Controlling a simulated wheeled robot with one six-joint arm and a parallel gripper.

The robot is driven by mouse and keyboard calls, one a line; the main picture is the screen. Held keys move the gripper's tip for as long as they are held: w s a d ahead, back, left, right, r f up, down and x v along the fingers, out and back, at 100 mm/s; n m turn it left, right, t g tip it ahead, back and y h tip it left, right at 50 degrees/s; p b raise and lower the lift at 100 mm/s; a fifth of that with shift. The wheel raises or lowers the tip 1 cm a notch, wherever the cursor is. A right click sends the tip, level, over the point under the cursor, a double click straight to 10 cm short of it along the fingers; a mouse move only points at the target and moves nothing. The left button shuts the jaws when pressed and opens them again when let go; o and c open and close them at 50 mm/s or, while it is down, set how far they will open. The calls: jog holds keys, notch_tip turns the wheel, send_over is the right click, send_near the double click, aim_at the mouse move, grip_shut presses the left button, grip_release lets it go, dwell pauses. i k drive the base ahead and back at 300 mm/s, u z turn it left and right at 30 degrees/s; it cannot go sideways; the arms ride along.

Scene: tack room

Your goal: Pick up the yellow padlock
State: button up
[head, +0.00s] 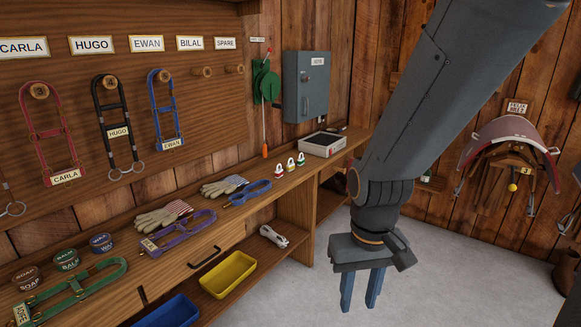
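The middle one looks like the yellow padlock (291,164); at this size the colours are hard to tell apart. My gripper (360,299) hangs down at the lower right of the padlocks, in front of the counter and apart from it. Its two blue fingers are spread with nothing visible between them. It is not touching any padlock.
The counter (225,213) also holds gloves (160,215), a purple halter (180,232), a blue halter (248,192) and round tins (66,260). The box (322,144) is right behind the padlocks. Yellow (228,274) and blue bins sit below. The grey floor (450,260) is clear.

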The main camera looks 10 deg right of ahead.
aim_at(290, 166)
jog(key=z, duration=0.5)
jog(key=i, duration=1.75)
jog(key=u, duration=0.9)
jog(key=i, duration=0.6)
jog(key=u, duration=0.45)
